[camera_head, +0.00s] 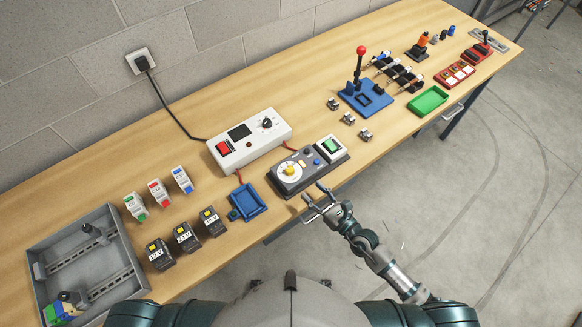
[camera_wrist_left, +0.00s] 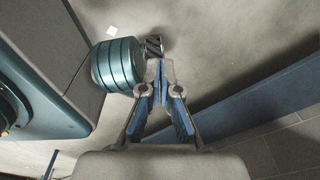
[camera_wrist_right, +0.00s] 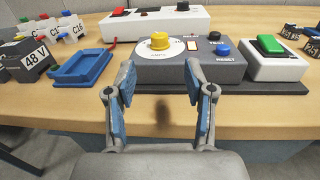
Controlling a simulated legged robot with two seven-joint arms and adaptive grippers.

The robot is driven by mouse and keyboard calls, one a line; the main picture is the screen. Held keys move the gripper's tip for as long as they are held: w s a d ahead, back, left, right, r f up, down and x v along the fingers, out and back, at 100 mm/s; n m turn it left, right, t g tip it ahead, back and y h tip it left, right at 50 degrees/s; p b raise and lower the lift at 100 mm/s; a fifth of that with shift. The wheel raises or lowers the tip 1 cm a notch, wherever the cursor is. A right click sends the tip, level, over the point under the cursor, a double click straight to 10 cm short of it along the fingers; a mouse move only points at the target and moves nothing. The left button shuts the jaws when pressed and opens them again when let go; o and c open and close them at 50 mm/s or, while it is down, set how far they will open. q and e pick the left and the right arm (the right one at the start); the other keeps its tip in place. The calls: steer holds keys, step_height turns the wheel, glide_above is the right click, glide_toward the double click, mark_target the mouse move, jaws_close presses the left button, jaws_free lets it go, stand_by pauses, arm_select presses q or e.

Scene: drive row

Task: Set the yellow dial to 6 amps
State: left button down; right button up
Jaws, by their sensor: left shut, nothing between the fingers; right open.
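The yellow dial (camera_head: 290,170) sits on a white scale disc on top of a dark grey box (camera_head: 302,184) near the front edge of the bench. In the right wrist view the yellow dial (camera_wrist_right: 159,41) stands just beyond the fingers; its pointer setting is too small to read. My right gripper (camera_head: 318,203) is open and empty, in front of the grey box and apart from the dial. It also shows in the right wrist view (camera_wrist_right: 160,88). My left gripper (camera_wrist_left: 160,82) is shut and empty, seen only in its own wrist view, away from the bench top.
Beside the dial are a blue button (camera_wrist_right: 223,48), a black button (camera_wrist_right: 214,36) and a box with a green switch (camera_wrist_right: 270,45). A blue tray (camera_head: 249,202) lies left of the grey box. A white power unit (camera_head: 248,138) stands behind.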

mark_target(293, 172)
steer(key=x, duration=1.1)
steer(key=shift+w+a+p, duration=0.2)
steer(key=shift+a+p, duration=0.1)
arm_select(q)
steer(key=s, duration=0.2)
steer(key=shift+s+a, duration=0.3)
steer(key=shift+a, duration=0.05)
arm_select(e)
steer(key=shift+d, duration=0.1)
